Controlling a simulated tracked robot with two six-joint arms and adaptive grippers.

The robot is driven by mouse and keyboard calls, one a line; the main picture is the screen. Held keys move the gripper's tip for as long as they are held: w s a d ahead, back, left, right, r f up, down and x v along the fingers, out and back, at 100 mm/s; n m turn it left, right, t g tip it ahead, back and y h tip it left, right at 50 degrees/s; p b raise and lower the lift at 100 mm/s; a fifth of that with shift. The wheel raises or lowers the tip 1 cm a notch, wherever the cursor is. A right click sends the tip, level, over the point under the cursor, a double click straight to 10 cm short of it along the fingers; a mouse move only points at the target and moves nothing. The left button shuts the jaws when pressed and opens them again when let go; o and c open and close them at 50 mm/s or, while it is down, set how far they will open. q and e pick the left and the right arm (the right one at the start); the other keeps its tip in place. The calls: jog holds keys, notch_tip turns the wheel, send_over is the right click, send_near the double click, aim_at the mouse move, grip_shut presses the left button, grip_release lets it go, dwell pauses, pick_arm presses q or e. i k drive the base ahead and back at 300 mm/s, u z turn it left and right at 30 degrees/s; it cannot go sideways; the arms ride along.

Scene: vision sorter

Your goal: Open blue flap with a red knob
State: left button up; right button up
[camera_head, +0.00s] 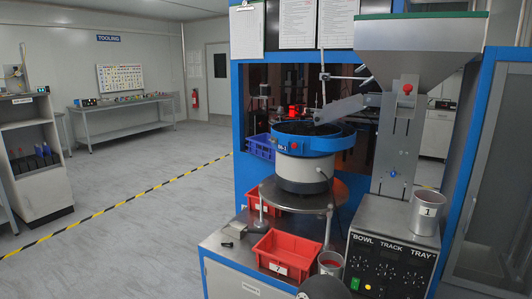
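A round bowl feeder with a blue band (315,143) stands on a round metal stand in the middle right. A small red spot (294,146) shows on the front of this band. A larger red knob (407,88) sits on the grey neck below the big metal hopper (420,45). A small blue knob (393,173) is lower on the grey column. I cannot tell which part is the blue flap. Neither of my grippers can be made out. A dark rounded shape at the bottom edge is unclear.
A blue crate (260,147) is behind the feeder. Blue frame posts (480,150) stand right. The floor at left is open.

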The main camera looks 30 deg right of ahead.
aim_at(294, 146)
jog(key=u, duration=0.55)
jog(key=k, duration=0.55)
jog(key=u, duration=0.2)
jog(key=i, duration=1)
jog(key=z, duration=1.55)
jog(key=i, duration=0.95)
jog(key=z, duration=0.6)
jog(key=k, duration=0.4)
jog(key=z, duration=0.25)
jog(key=i, duration=0.4)
jog(key=u, duration=0.15)
